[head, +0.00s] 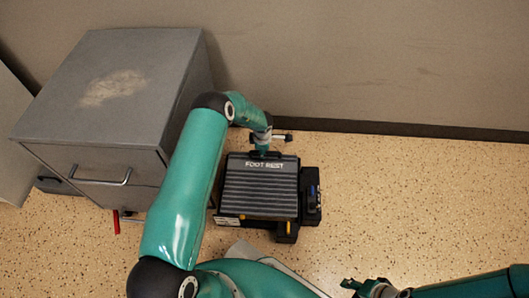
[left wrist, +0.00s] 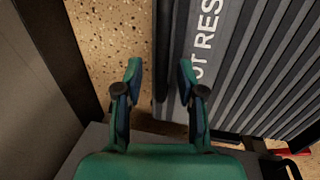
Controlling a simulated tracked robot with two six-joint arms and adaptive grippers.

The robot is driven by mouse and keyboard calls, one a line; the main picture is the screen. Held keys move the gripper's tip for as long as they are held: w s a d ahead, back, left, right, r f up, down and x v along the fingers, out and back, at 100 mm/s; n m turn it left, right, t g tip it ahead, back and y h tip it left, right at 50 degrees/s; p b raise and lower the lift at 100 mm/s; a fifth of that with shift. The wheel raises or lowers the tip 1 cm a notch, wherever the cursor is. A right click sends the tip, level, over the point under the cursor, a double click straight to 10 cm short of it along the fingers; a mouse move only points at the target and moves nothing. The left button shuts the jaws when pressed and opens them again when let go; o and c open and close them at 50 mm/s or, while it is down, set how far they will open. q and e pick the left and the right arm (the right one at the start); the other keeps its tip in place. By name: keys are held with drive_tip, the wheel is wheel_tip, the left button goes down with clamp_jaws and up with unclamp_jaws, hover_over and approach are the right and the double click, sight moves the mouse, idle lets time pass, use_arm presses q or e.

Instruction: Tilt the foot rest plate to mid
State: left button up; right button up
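The foot rest has a dark grey ribbed plate (head: 260,190) with "FOOT REST" lettered along its far edge. It stands on a black base (head: 287,231) on the floor. I cannot tell its exact tilt. My left gripper (head: 262,150) is at the middle of the plate's far edge in the head view. In the left wrist view its fingers (left wrist: 160,75) are apart, and the plate's edge (left wrist: 170,45) shows in the gap between them. Contact cannot be made out. My right gripper (head: 364,287) is at the bottom of the head view, partly cut off, away from the foot rest.
A grey drawer cabinet (head: 150,65) with a metal handle stands to the left of the foot rest. A wall (head: 380,60) with a dark skirting runs close behind. A red item (head: 116,222) shows below the cabinet's front. The speckled floor (head: 420,200) to the right is clear.

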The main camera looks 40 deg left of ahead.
use_arm(q)
clamp_jaws()
idle(0.3)
